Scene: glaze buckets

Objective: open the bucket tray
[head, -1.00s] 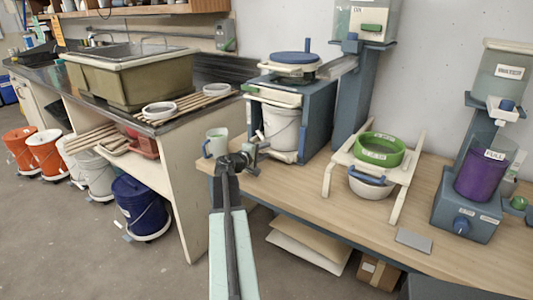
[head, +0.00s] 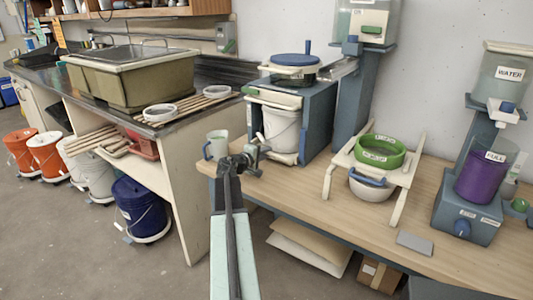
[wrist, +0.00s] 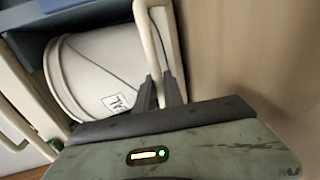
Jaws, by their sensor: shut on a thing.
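The bucket tray (head: 284,158) is a pale shelf low in the blue-grey stand, under a white bucket (head: 281,130). In the wrist view the bucket (wrist: 95,70) appears turned on its side, with a label partly readable. My gripper (head: 264,148) is at the left front of the stand. In the wrist view my gripper (wrist: 161,88) has its two dark fingers on either side of a pale bar (wrist: 149,35) along the tray's front, and is shut on it. The bar's end between the fingers is partly hidden.
A pale mug (head: 215,145) stands on the wooden table (head: 310,190), left of the stand. A white rack (head: 399,178) with a green ring and a bowl stands to the right. The sink counter (head: 180,190) is to the left.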

